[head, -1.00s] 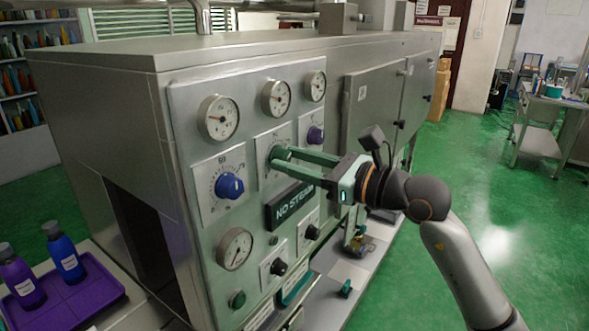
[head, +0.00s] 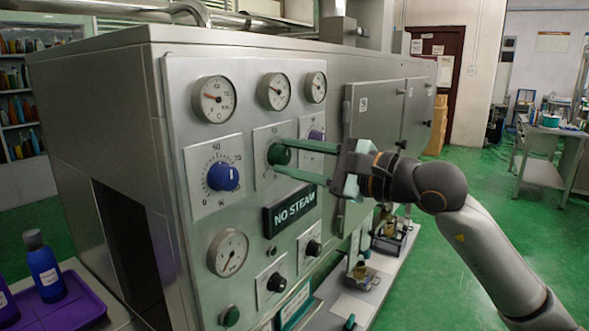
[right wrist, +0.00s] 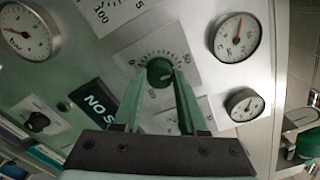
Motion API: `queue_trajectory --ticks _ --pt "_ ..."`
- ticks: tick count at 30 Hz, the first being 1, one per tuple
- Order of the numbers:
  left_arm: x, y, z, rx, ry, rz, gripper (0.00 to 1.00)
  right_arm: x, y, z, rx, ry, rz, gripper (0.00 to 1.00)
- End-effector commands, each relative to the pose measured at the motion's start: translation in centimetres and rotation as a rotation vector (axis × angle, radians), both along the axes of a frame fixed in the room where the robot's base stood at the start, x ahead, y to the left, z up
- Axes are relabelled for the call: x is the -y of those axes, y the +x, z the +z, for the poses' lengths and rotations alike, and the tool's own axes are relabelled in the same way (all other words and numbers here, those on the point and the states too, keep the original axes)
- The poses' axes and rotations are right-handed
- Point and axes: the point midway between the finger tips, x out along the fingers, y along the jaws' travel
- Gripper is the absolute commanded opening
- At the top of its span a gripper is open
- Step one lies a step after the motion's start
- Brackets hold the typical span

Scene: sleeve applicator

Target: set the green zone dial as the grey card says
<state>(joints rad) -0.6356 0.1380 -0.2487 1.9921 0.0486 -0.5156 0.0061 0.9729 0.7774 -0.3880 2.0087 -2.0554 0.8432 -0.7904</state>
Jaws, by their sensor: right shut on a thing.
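The green zone dial (head: 279,153) is a round dark green knob on a white scale plate in the upper middle of the steel panel. My right gripper (head: 283,158) has its two green fingers closed on it, one above and one below in the head view. In the right wrist view the green dial (right wrist: 160,72) sits between the fingertips (right wrist: 163,80), with scale marks and numbers around it. Its exact setting is too small to read. I cannot make out a grey card in either view. My left gripper is not in view.
A blue dial (head: 223,177) is left of the green one and a purple dial (head: 316,135) right of it. Gauges (head: 214,98) line the top. A purple tray (head: 85,300) with bottles stands at lower left.

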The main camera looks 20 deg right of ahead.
Motion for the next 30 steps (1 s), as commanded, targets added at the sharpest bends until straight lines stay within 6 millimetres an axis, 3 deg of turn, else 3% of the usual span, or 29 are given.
queue_trajectory --ticks 23,24,30 --pt "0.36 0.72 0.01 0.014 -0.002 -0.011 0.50 -0.02 0.00 0.00 0.064 -0.083 0.001 0.00" --pt "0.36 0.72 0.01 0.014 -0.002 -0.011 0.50 -0.02 0.00 0.00 0.064 -0.083 0.001 0.44" --pt "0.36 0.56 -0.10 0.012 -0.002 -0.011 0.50 -0.02 0.00 0.00 0.064 -0.083 0.001 0.66"
